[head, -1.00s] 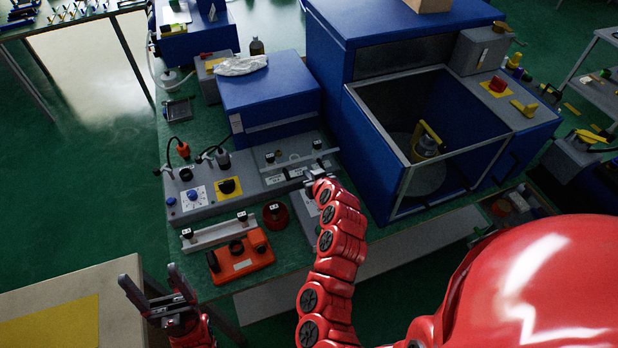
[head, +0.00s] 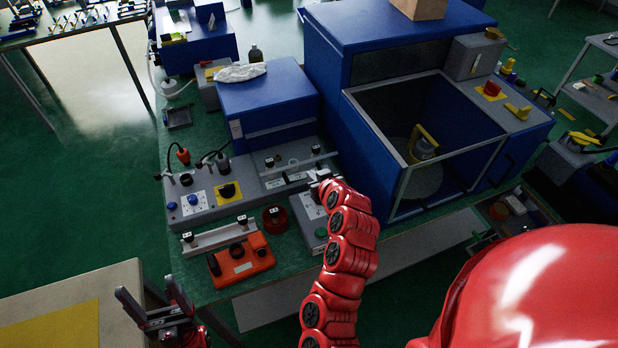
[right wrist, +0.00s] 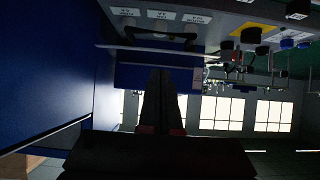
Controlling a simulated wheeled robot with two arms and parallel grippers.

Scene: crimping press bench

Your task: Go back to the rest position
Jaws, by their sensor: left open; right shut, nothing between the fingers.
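My left gripper (head: 148,292) is open and empty at the lower left, with its fingers pointing up beside the green bench and near a pale table. My right arm reaches up the middle of the head view. My right gripper (head: 318,181) is small there, over the front of the grey press fixture (head: 275,181), partly hidden by its own arm. In the right wrist view the right gripper (right wrist: 160,78) is shut, with its dark fingers together and nothing between them. I cannot tell whether it touches the fixture.
An orange device (head: 240,261) and a grey rail (head: 220,236) lie on the bench in front of the control box (head: 209,205). A large blue machine with an open chamber (head: 360,110) stands right of my right arm. A pale table (head: 110,282) is at lower left.

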